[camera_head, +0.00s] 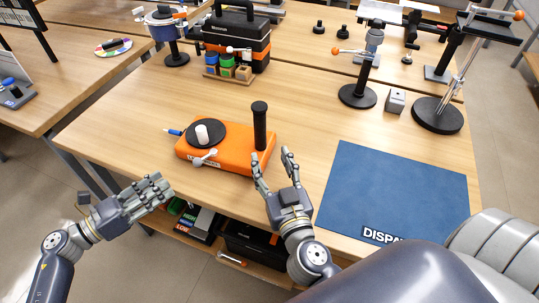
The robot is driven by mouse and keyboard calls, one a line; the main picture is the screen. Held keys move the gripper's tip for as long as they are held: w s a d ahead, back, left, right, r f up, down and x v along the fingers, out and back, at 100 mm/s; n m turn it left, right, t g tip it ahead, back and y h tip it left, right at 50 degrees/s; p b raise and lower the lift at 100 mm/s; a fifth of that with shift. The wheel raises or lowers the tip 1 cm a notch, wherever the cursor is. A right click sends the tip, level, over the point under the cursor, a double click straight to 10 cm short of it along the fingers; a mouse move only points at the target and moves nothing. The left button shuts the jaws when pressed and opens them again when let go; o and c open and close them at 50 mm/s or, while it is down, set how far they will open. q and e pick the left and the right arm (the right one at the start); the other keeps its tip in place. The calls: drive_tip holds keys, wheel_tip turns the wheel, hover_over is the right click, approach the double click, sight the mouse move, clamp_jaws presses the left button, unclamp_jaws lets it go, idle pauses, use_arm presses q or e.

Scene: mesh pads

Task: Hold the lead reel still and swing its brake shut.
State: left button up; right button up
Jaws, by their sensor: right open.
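The lead reel (226,148) is an orange unit lying flat near the table's front edge. It has a black disc with a white hub (203,134) and an upright black post (260,125) at its right end. A small silver lever (205,158), which looks like the brake, sits at its front left. My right gripper (273,160) is open, its fingers pointing up just in front of the reel's right end; I cannot tell whether it touches. My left gripper (155,188) is off the table edge, apart from the reel. Its finger opening is unclear.
A blue mat (398,191) lies to the right. A stand with a black round base (357,96), a small grey block (396,101) and a heavier stand (437,115) stand beyond it. A dark toolbox (237,38) and coloured jars (227,67) are behind the reel.

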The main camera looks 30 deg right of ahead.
sight(262, 139)
drive_tip(key=w, duration=0.3)
drive_tip(key=w+d, duration=0.1)
drive_tip(key=w, duration=0.6)
drive_tip(key=shift+w+d, duration=0.25)
drive_tip(key=shift+d, duration=0.15)
clamp_jaws()
drive_tip(key=c, duration=0.7)
unclamp_jaws()
drive_tip(key=shift+c, duration=0.2)
clamp_jaws()
drive_tip(key=shift+f, duration=0.3)
